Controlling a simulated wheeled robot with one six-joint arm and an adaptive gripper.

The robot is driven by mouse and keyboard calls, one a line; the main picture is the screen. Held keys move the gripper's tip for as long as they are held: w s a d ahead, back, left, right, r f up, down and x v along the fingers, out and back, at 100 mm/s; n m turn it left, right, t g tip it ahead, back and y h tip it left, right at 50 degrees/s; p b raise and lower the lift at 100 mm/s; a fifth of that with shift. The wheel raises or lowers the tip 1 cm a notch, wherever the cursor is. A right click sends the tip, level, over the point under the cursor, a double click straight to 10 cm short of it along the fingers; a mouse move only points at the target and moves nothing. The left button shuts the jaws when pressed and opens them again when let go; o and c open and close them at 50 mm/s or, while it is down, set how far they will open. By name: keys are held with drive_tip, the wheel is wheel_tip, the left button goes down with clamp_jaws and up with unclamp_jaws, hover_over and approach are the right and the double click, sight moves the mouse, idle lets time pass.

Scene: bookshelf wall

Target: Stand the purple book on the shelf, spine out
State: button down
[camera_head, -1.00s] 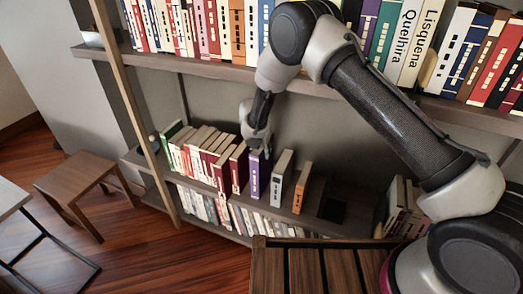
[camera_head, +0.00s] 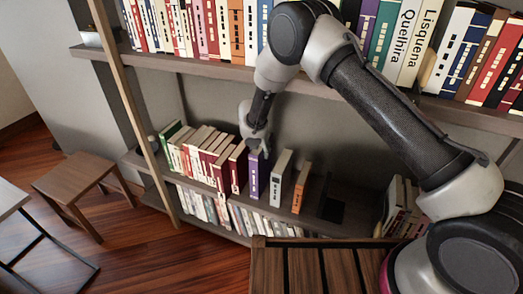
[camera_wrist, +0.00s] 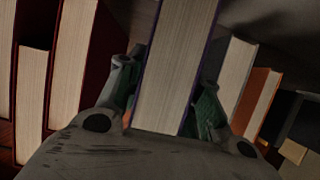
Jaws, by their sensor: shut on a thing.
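The purple book (camera_head: 256,175) stands upright on the middle shelf (camera_head: 330,220), its purple spine facing out into the room. It is in a gap between a dark red book (camera_head: 238,169) on its left and a grey book (camera_head: 281,175) on its right. My gripper (camera_head: 257,146) is at the top of the purple book. In the wrist view the gripper (camera_wrist: 165,110) has a finger on each side of the purple book (camera_wrist: 180,60) and is shut on it. The book's lower end is hidden there.
An orange book (camera_head: 300,188) stands right of the grey one. A row of books (camera_head: 195,150) leans on the left. A slatted wooden top (camera_head: 310,270) and a stool (camera_head: 75,180) are in front.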

drive_tip(key=shift+w+f, duration=0.1)
drive_tip(key=c, duration=0.9)
unclamp_jaws()
drive_tip(key=shift+f, duration=0.15)
drive_tip(key=v, duration=0.7)
drive_tip(key=shift+r, duration=0.35)
drive_tip(key=shift+a, duration=0.1)
